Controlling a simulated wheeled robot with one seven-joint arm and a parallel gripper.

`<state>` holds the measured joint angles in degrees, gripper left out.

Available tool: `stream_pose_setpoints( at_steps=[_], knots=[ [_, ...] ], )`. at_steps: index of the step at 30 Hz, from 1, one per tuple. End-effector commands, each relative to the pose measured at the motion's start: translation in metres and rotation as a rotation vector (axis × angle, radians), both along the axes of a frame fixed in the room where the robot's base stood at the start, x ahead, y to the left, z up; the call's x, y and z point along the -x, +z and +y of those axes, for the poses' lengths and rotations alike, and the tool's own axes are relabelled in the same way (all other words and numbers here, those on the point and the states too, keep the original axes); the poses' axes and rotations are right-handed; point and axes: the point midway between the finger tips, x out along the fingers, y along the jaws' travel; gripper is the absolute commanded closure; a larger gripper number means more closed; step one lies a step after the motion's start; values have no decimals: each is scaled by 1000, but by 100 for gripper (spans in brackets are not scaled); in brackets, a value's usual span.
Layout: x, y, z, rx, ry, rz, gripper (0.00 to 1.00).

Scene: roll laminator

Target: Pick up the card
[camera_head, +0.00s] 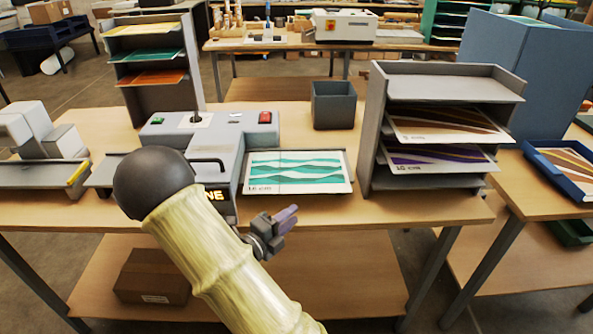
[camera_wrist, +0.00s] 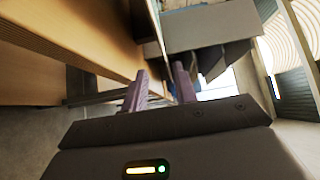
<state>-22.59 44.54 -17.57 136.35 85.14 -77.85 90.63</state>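A white card with teal waves (camera_head: 295,172) lies flat on the tray at the right side of the grey laminator (camera_head: 212,135). Other cards, one brown-striped (camera_head: 440,125) and one purple-striped (camera_head: 435,158), lie in the grey shelf rack to the right. My gripper (camera_head: 287,216) is at the table's front edge, just nearer to me than the teal card and apart from it. In the wrist view my gripper (camera_wrist: 162,88) shows its two purple fingers with a gap between them and nothing held. I cannot make out the teal card in the wrist view.
The grey rack (camera_head: 376,125) stands close to the right of the tray. A dark open bin (camera_head: 333,105) stands behind it. A second rack with cards (camera_head: 152,80) is at the back left. The table front (camera_head: 400,210) below the rack is clear.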

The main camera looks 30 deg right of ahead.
Motion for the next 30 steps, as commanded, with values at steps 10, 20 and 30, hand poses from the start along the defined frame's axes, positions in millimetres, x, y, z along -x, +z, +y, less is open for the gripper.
stream_pose_setpoints(
  at_steps=[10, 20, 30],
  knots=[
    [-16, 2, -61, 1, -3, 2, 72],
    [-24, 0, -92, -1, 1, 1, 72],
    [-25, 2, -97, 0, 0, 2, 72]
  ],
)
